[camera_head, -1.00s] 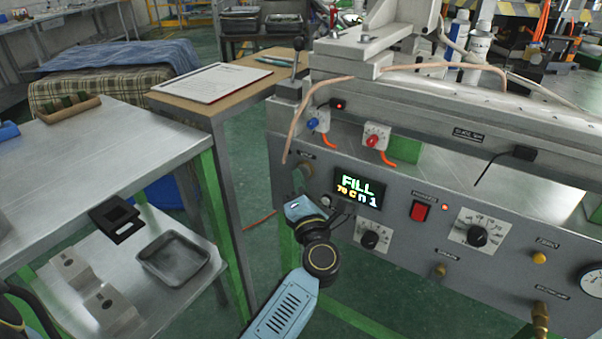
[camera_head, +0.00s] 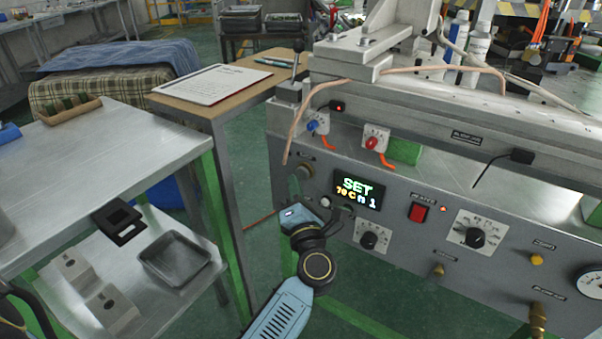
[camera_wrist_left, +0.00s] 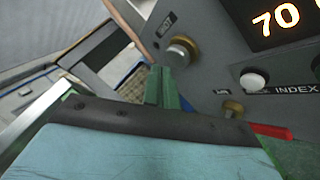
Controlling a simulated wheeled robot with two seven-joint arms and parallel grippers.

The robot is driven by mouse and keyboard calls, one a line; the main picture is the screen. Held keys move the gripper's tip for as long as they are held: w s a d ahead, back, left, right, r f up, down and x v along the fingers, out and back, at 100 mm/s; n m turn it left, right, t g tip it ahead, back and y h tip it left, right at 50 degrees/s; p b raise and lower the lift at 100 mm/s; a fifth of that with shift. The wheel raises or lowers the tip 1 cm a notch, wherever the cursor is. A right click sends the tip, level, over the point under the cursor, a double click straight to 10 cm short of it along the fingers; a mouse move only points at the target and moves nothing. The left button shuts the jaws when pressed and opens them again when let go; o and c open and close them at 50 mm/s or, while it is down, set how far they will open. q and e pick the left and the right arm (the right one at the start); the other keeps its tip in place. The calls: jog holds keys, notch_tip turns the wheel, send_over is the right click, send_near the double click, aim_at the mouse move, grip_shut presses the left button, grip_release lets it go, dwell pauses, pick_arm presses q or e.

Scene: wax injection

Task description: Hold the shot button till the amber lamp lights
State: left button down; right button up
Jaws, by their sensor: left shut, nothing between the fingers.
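The shot button (camera_head: 303,173) is a round metal button at the left end of the grey machine panel. It also shows in the left wrist view (camera_wrist_left: 181,51), under a label. My left gripper (camera_wrist_left: 160,74) is shut and empty, with its green fingers together. The tips are close to the shot button, a little to its left in the wrist view, and look apart from it. In the head view its fingers are hard to make out. The display (camera_head: 357,189) reads SET. A small amber dome (camera_head: 537,259) sits at the panel's right; I cannot tell whether it is lit. My right gripper is out of view.
The white index button (camera_wrist_left: 253,79) is right of the shot button. A red switch (camera_head: 418,212) and dials (camera_head: 476,237) are further right. A steel table (camera_head: 110,160) with a lower shelf holding a grey tray (camera_head: 174,258) stands left. Green floor lies between.

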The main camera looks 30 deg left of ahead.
pick_arm(q)
jog(key=s+p, duration=0.2)
jog(key=s, duration=0.3)
jog(key=shift+a, duration=0.2)
dwell(0.6)
